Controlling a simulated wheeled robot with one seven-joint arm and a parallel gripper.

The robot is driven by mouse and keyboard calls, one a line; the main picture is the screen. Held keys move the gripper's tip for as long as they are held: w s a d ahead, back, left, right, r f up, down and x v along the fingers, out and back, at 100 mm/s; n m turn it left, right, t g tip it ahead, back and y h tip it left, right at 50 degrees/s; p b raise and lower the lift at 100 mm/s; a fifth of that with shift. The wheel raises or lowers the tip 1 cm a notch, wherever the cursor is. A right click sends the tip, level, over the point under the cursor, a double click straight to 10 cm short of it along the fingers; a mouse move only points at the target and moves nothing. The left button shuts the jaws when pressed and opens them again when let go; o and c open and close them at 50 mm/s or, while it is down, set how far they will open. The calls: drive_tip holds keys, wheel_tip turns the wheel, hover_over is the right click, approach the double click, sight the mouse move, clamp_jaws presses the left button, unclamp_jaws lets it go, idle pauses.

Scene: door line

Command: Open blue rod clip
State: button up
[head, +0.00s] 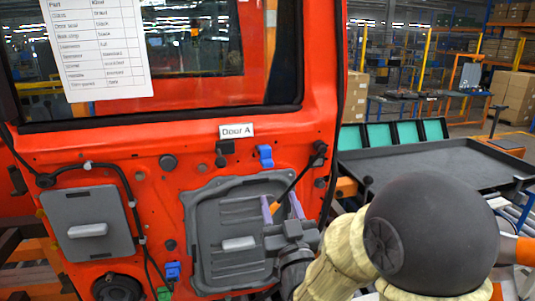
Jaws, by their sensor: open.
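The blue rod clip (265,156) sits on the red door panel just below the "Door A" label (237,131). A thin dark rod (297,179) with an orange end runs diagonally from the upper right down toward my gripper, apart from the clip in the picture. My gripper (280,199) is open, with its two lavender fingertips below and slightly right of the blue clip, in front of the grey door cover. The rod's lower end shows between the fingers; I cannot tell whether they touch it. My arm hides part of the door's lower right.
A grey cover (225,215) with a handle and a smaller grey panel (88,226) are on the door. A blue connector (172,271) and a green one (164,293) sit lower. A dark tray table with teal bins (380,136) stands at right.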

sight(268, 166)
drive_tip(key=p+x, duration=0.7)
drive_tip(key=x, duration=0.4)
drive_tip(key=shift+w+r+p, duration=0.1)
drive_tip(key=shift+r+p, duration=0.1)
drive_tip(key=shift+p, duration=0.2)
drive_tip(key=shift+w+a+r, duration=0.1)
drive_tip(key=shift+w+a, duration=0.1)
drive_tip(key=shift+w, duration=0.35)
drive_tip(key=c, duration=1)
